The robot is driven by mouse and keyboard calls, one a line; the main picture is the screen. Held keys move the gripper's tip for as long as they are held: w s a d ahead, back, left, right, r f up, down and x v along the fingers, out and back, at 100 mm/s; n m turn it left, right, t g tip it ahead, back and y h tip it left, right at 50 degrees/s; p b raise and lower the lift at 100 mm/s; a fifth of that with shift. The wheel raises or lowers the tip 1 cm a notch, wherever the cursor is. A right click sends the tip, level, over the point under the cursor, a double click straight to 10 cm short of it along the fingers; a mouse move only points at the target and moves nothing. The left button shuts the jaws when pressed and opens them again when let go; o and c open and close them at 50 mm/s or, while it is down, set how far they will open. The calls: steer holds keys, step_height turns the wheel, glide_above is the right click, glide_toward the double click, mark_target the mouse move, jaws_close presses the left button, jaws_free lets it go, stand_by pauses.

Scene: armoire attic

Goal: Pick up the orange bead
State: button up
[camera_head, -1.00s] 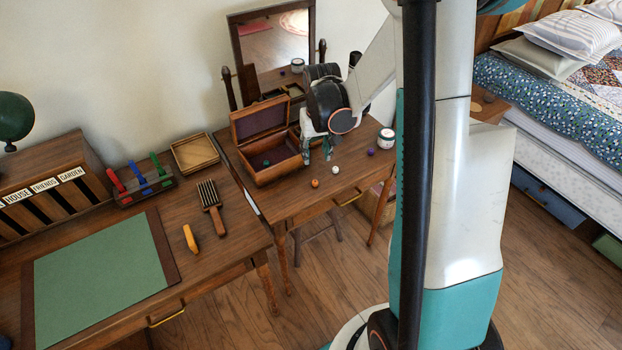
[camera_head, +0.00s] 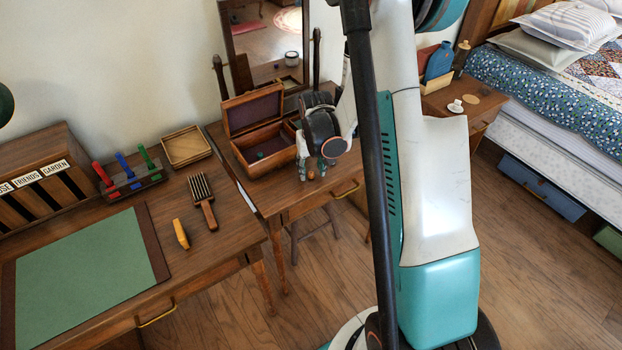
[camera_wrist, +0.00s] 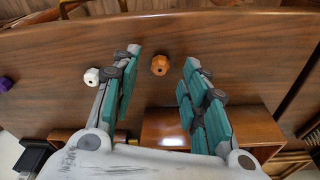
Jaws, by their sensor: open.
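The orange bead (camera_wrist: 160,65) lies on the wooden tabletop in the wrist view, in the gap between my two fingertips and slightly beyond them. It also shows small in the head view (camera_head: 310,176), just below my gripper. My gripper (camera_wrist: 163,62) is open and empty, with teal finger pads on both sides of the bead, not touching it. In the head view my gripper (camera_head: 313,168) is low over the small table's front part.
A white bead (camera_wrist: 92,77) lies just outside the left finger, and a purple bead (camera_wrist: 5,84) is at the far left. An open wooden box (camera_head: 262,150) stands behind my gripper. The table's front edge (camera_wrist: 60,22) is near.

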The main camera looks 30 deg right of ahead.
steer(key=shift+w+f, duration=0.2)
steer(key=shift+f, duration=0.7)
steer(key=shift+r, duration=0.1)
steer(key=c, duration=0.8)
steer(key=shift+c, duration=0.2)
